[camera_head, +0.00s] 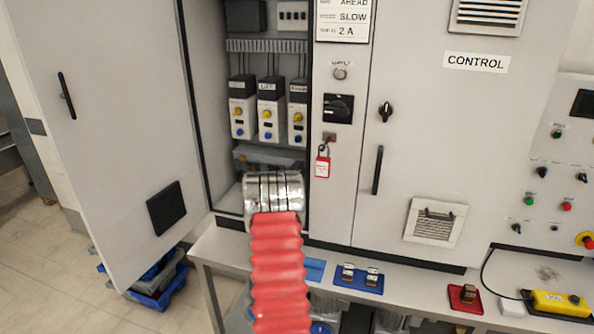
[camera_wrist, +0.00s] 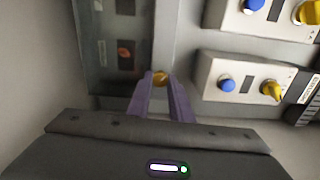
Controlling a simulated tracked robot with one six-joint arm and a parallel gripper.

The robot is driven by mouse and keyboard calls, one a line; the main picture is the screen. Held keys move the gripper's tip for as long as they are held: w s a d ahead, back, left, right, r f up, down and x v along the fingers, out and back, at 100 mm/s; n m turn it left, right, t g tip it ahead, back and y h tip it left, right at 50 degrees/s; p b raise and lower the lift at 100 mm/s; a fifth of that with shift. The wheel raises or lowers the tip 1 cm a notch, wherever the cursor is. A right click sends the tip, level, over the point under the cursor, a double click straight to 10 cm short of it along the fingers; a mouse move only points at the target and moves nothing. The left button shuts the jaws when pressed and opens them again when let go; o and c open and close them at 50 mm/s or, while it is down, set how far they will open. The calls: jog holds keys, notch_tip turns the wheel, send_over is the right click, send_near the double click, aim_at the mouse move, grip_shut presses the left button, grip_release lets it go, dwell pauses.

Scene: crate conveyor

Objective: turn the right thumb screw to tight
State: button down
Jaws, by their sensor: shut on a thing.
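A small brass thumb screw (camera_wrist: 160,77) shows between the tips of my gripper (camera_wrist: 161,80) in the wrist view. The two purple fingers are closed on it. It sits at the edge of a dark, see-through cover (camera_wrist: 112,78), with an orange part visible behind the cover. I see no second thumb screw, and I cannot tell how far this one is turned. In the head view my arm hides my gripper and the screw inside the open cabinet (camera_head: 203,120).
White modules (camera_head: 242,118) with yellow and blue knobs stand just above the work area; one (camera_wrist: 238,92) is close beside my fingers in the wrist view. The open cabinet door (camera_head: 110,130) stands left. A red padlock (camera_head: 322,167) hangs right. A bench (camera_head: 400,287) runs below.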

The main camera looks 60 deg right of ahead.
jog(key=m, duration=0.6)
jog(key=f+m, duration=0.1)
jog(key=m, duration=0.2)
jog(key=shift+w+a, duration=0.2)
jog(key=shift+w, duration=0.05)
jog(key=shift+m, duration=0.3)
jog(key=c, duration=1.9)
grip_release()
jog(key=o, duration=0.3)
jog(key=shift+d+r, duration=0.1)
jog(key=shift+r, duration=0.05)
jog(key=shift+s+r, duration=0.1)
jog(key=shift+r, duration=0.05)
